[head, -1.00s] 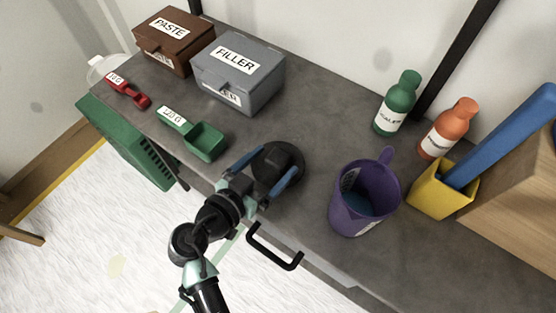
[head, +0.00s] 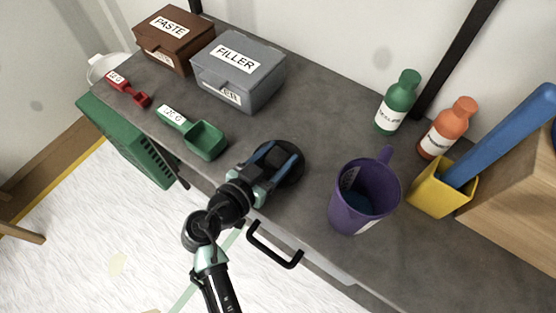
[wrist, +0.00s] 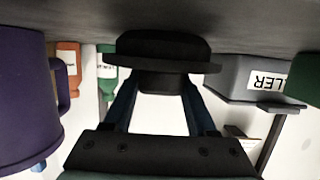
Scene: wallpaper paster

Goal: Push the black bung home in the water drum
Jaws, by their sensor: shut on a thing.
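The black bung (head: 292,172) sits on the grey counter, near its front edge. In the wrist view the bung (wrist: 165,45) shows as a wide flange with a narrower block, and that block is between the fingers. My gripper (head: 279,160) reaches over the counter edge with its blue fingers shut on the bung; the fingers also show in the wrist view (wrist: 158,88). I cannot clearly make out the water drum; a whitish container (head: 103,68) is partly hidden beyond the far left counter end.
A purple jug (head: 364,200) stands right of my gripper. A green scoop (head: 205,140) and a red scoop (head: 128,90) lie to the left. The filler box (head: 238,75) and paste box (head: 175,40) are behind. A drawer handle (head: 273,246) juts from the front.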

